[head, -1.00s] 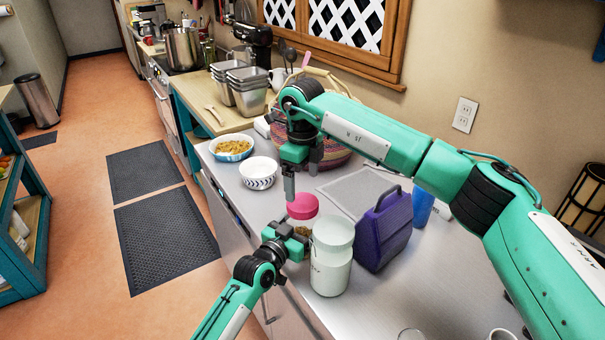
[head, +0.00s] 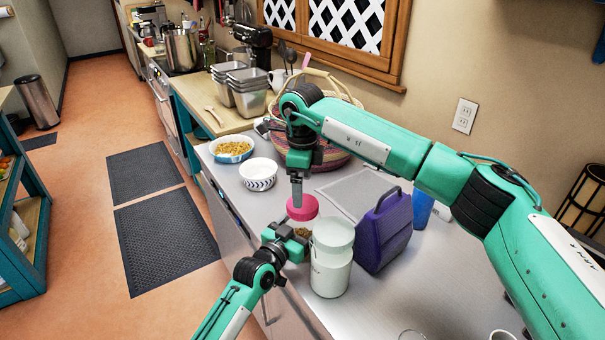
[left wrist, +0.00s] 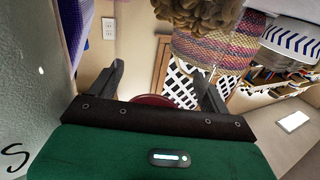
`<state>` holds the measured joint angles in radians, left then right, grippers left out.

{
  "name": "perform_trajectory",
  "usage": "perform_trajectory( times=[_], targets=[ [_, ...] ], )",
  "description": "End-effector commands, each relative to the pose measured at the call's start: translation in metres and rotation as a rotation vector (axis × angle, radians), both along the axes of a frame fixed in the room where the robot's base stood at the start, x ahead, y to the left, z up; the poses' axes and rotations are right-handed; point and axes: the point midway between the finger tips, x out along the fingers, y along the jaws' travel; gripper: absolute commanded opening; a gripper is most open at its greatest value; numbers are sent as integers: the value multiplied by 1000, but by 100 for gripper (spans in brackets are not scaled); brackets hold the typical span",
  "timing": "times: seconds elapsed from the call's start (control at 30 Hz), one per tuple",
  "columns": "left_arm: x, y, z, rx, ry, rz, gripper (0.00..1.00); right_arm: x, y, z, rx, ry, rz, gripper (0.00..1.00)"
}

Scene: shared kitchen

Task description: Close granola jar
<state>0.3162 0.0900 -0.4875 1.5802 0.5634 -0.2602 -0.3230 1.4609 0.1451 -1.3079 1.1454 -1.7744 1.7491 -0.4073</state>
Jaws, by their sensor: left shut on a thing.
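The granola jar (head: 302,232) stands at the counter's front edge, with brown granola showing in it; much of it is hidden by my left gripper (head: 288,240) and the white canister. My left gripper is shut on the jar from the left. The pink lid (head: 296,211) is above the jar, slightly tilted; whether it touches the rim is unclear. My right gripper (head: 296,196) points down at the lid, its fingertips against it; whether they grip it is unclear. In the left wrist view a dark red rounded edge (left wrist: 153,100) shows between the left fingers (left wrist: 160,95).
A white lidded canister (head: 331,262) stands close right of the jar, with a purple container (head: 384,232) beyond. A white patterned bowl (head: 258,176), a blue bowl of food (head: 232,150) and a woven basket (head: 335,158) stand behind.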

Motion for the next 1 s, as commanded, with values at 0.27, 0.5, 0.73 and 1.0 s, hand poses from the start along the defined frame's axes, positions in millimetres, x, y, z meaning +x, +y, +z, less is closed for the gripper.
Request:
perform_trajectory(
  times=[0.27,0.5,0.73,1.0],
  targets=[
    [0,0,0,-1,-1,0,16,0,0,-42,-1,2,0,89],
    [0,0,0,-1,-1,0,16,0,0,-54,0,0,0,89],
    [0,0,0,0,0,0,16,0,0,-54,0,0,0,89],
    [0,0,0,-1,-1,0,16,0,0,-54,0,0,0,43]
  ],
)
